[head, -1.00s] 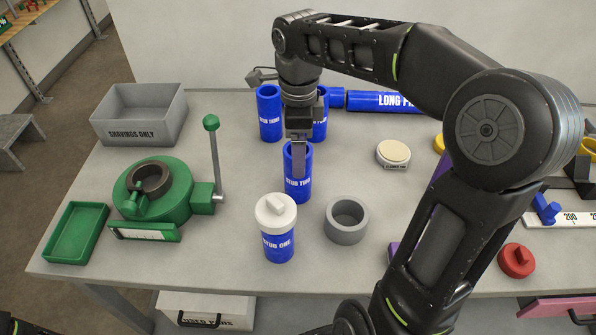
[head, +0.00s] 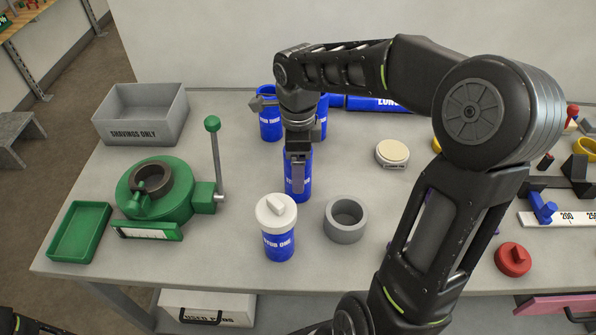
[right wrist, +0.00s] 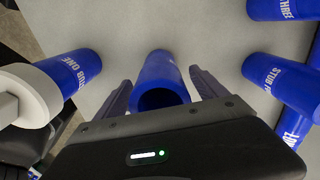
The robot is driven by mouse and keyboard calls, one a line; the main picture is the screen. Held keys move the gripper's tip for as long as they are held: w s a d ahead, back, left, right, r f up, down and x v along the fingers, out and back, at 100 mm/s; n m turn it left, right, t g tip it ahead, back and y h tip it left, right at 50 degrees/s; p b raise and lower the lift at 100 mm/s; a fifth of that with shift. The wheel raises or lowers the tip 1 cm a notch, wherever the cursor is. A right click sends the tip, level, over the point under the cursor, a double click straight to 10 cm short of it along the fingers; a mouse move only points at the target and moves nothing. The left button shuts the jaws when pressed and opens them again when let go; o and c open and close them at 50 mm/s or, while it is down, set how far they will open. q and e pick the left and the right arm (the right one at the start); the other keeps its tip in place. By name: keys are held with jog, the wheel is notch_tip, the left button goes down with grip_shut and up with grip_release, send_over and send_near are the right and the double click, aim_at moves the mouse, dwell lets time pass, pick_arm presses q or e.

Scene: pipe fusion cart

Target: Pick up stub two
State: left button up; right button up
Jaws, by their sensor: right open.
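Stub two (head: 307,181) is an upright blue tube with white lettering in the middle of the table. My right gripper (head: 298,186) points down over it, and a finger hides part of its label. In the right wrist view the open end of stub two (right wrist: 161,96) lies between the two spread fingers of my right gripper (right wrist: 160,84). The fingers are open, one on each side of the tube; I cannot tell whether they touch it. My left gripper is not in view.
Stub one (head: 279,246), with a white cap, stands in front. Stub three (head: 270,125) and another blue stub (head: 323,118) stand behind. A grey ring (head: 346,221) is at right front. A green clamp device (head: 158,196) and grey shavings bin (head: 140,115) are left.

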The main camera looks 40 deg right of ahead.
jog(key=c, duration=1.7)
